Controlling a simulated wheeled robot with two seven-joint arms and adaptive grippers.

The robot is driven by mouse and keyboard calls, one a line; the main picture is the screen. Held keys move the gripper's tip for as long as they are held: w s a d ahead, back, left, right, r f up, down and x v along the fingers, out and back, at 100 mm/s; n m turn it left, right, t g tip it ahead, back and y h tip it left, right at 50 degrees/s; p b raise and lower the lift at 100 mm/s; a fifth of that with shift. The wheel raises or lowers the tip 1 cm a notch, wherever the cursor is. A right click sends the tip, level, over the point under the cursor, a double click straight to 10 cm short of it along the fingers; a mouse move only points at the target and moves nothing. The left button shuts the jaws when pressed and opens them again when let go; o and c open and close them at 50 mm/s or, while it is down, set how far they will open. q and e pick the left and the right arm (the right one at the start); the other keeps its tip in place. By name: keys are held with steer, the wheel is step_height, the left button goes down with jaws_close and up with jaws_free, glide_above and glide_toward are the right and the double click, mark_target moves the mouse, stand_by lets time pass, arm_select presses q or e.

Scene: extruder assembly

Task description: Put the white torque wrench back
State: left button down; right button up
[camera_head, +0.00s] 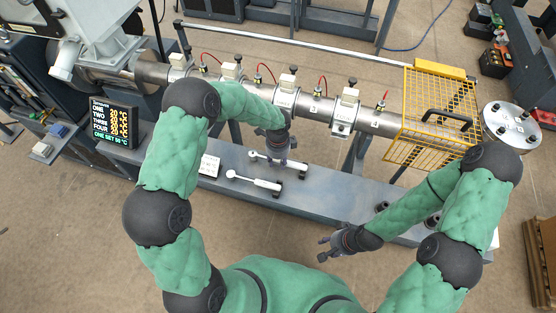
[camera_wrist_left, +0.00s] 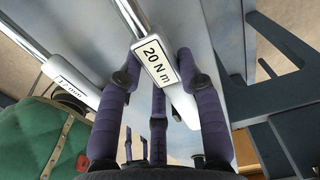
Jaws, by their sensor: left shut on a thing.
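The white torque wrench (camera_head: 262,156) has a silver shaft and a white handle.
A second white-handled wrench (camera_head: 255,182) lies in front on the bench (camera_head: 335,187), and its label shows in the left wrist view (camera_wrist_left: 70,85). A steel barrel (camera_head: 315,105) with several white clamps runs behind. A yellow cage (camera_head: 432,110) stands right, a display (camera_head: 113,122) left.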

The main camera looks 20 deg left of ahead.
arm_select(q)
steer(key=shift+f+b, duration=0.35)
steer(key=shift+f, duration=0.2)
steer(key=c, duration=0.7)
jaws_free()
steer(key=shift+c, duration=0.2)
step_height(320, 180, up, 12)
steer(key=shift+s, duration=0.1)
